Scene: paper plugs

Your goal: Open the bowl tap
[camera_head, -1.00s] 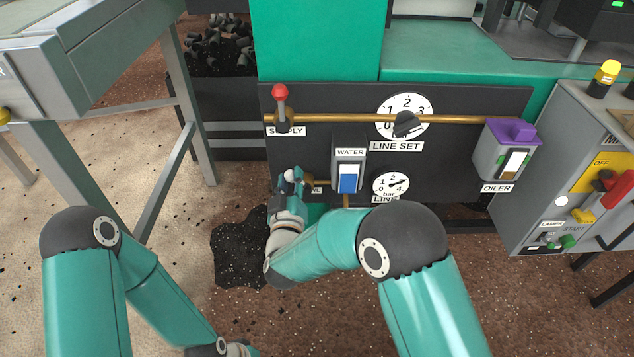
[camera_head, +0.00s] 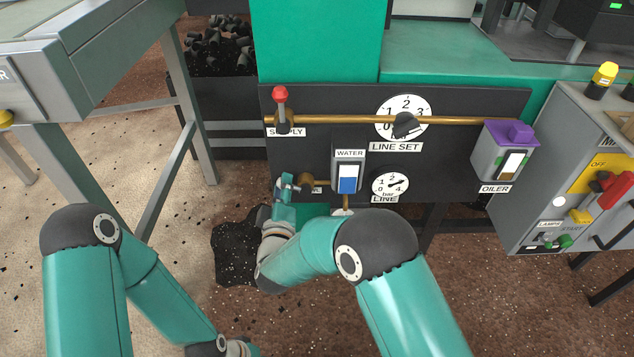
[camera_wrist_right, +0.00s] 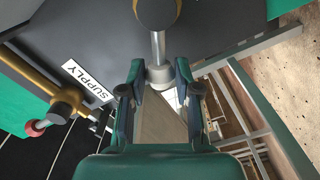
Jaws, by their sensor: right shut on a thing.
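The bowl tap (camera_head: 306,179) is a small brass-and-dark fitting at the lower left of the dark panel, with a label partly hidden beside it. In the right wrist view its grey lever (camera_wrist_right: 158,45) runs from a dark round hub down to a wider end between my fingers. My right gripper (camera_head: 286,187) is at the left of the tap, shut on the lever's end; its fingers (camera_wrist_right: 157,85) stand on both sides of it in the right wrist view.
Above is the red-topped supply lever (camera_head: 281,105) on a brass pipe. A grey table leg (camera_head: 187,100) stands left.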

